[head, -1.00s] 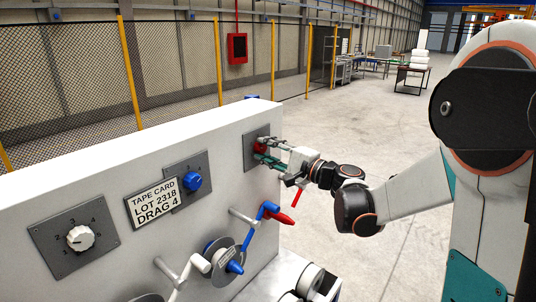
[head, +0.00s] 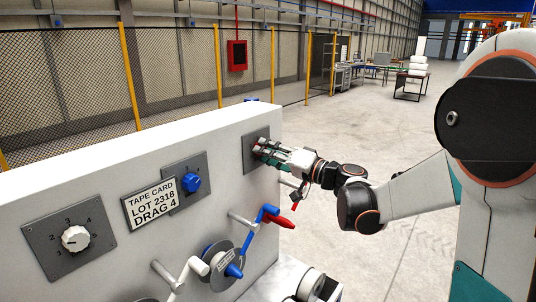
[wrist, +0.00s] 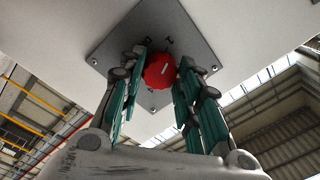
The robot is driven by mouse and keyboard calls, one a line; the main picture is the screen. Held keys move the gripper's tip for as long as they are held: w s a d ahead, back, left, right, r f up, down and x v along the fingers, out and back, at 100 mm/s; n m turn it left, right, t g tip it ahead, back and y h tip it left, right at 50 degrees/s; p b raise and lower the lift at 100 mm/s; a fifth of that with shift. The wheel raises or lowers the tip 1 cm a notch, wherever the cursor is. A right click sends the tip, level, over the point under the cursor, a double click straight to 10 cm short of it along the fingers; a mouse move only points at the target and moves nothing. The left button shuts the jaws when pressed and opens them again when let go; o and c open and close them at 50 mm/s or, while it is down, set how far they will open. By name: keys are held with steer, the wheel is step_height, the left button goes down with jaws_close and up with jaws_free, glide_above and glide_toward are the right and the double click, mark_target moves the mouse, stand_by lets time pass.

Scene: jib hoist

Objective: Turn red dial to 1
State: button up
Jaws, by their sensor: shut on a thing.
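The red dial (wrist: 159,71) sits on a grey square plate (wrist: 172,34) on the white panel. In the wrist view its white pointer line is tilted, and the plate's marks are too small or covered to read. My gripper (wrist: 160,76) is shut on the red dial, with a finger on each side. In the head view my gripper (head: 262,148) is at the plate (head: 250,154) at the panel's far right end, and its fingers mostly hide the dial.
A blue dial (head: 191,183) and a white dial (head: 75,238) are further left on the panel. A card (head: 151,203) reads "TAPE CARD LOT 2318 DRAG 4".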

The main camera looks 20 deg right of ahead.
steer(key=shift+f+n, duration=0.1)
steer(key=shift+n, duration=0.5)
steer(key=o, duration=1)
steer(key=shift+o, duration=0.2)
steer(key=shift+s+d, duration=0.1)
steer(key=v, duration=1.1)
steer(key=shift+s+d, duration=0.25)
